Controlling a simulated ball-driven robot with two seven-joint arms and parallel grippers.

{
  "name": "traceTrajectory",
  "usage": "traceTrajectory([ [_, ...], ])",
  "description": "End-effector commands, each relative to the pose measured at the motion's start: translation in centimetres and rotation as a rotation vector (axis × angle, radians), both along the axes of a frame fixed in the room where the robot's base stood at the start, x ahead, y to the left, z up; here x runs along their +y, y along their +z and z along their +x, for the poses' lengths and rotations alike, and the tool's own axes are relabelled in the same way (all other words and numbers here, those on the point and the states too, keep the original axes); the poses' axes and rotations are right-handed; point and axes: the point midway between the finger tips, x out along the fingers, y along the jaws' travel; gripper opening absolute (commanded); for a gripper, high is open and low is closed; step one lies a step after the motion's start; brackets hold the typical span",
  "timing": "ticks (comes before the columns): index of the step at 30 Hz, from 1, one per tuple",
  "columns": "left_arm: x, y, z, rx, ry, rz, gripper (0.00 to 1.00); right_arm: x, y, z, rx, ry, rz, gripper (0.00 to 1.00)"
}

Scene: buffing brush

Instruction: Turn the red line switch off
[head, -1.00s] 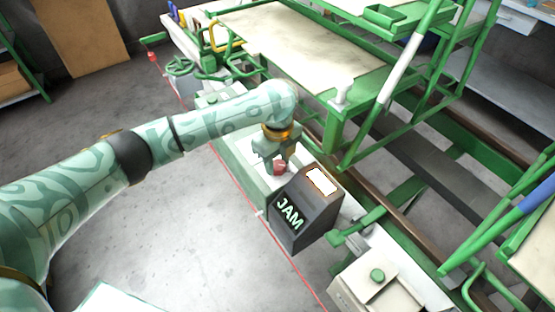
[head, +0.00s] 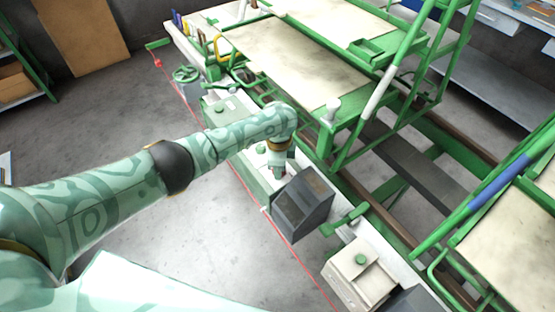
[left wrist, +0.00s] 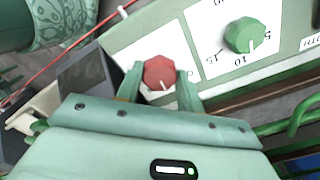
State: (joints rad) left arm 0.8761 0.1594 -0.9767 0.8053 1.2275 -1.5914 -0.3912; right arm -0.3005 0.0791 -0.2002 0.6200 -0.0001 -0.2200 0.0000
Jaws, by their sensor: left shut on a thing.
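The red line switch (left wrist: 159,73) is a red faceted knob on a white panel, with a pale pointer mark towards the lower edge in the left wrist view. My left gripper (left wrist: 160,82) has a finger on each side of the knob and is shut on it. In the head view my left gripper (head: 279,167) reaches down onto the panel beside a dark box. The knob is mostly hidden there. My right gripper is not in view.
The dark box (head: 303,204) stands close beside the switch; its faces are unlit. A green knob with a numbered dial (left wrist: 245,36) sits beside the red one. Green framework and a pale table (head: 300,70) lie beyond. A red line runs along the open floor.

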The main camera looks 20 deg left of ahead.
Motion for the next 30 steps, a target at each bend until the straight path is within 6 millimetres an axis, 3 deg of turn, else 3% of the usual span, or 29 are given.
traceTrajectory([
  [3, -0.2, 0.4, -0.1, 0.002, 0.109, -0.003, 0.14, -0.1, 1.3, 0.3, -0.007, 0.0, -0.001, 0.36],
  [12, -0.2, 0.2, -0.1, 0.003, 0.392, -0.002, 0.14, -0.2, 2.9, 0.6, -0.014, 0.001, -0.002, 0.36],
  [30, -0.2, 0.0, -0.1, 0.002, 0.792, -0.002, 0.14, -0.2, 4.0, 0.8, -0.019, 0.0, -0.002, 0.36],
])
